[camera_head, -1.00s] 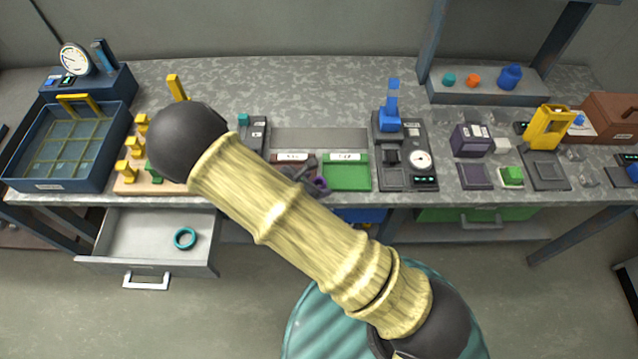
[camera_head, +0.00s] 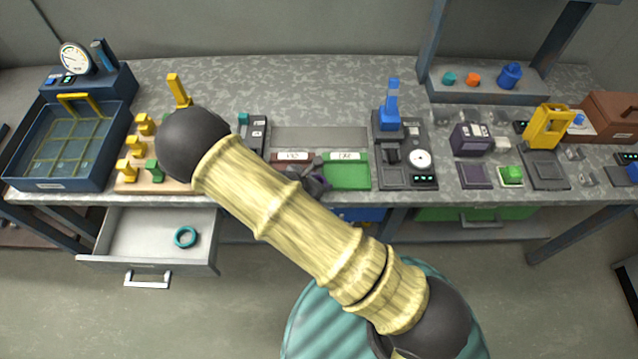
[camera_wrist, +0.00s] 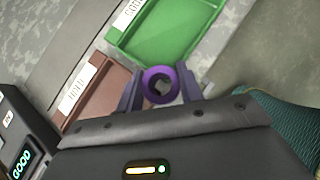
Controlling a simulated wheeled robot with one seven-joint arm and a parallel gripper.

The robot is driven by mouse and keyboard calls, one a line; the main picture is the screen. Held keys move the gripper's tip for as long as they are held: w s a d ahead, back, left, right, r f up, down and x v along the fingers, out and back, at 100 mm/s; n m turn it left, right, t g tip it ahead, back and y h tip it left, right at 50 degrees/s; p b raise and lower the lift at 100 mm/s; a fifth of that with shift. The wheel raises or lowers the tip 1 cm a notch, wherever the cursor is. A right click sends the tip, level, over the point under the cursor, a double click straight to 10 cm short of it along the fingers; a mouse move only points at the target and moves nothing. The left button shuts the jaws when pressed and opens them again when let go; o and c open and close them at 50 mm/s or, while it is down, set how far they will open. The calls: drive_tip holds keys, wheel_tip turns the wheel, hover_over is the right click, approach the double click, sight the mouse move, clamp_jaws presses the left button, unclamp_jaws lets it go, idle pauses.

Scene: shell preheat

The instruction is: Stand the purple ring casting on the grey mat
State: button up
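The purple ring casting (camera_wrist: 147,80) sits between the two fingers of my gripper (camera_wrist: 160,88) in the wrist view, with its hole facing the camera. Both fingers appear to touch its sides. In the head view my gripper (camera_head: 316,178) is partly hidden behind my arm, over the front of the red and green trays. A flat grey panel (camera_head: 320,138), which may be the grey mat, lies behind those trays, bare where it shows. A small dark square pad (camera_head: 475,176) lies further right; I cannot tell which is the mat.
The red tray (camera_head: 283,170) and green tray (camera_head: 347,175) look empty where visible. A gauge stand (camera_head: 405,165) is right of them; a board with yellow pieces (camera_head: 130,187) is left. An open drawer (camera_head: 125,230) holds a teal ring (camera_head: 185,237).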

drive_tip(key=shift+c, duration=1.1)
wheel_tip(320, 180, up, 18)
drive_tip(key=shift+f, duration=0.1)
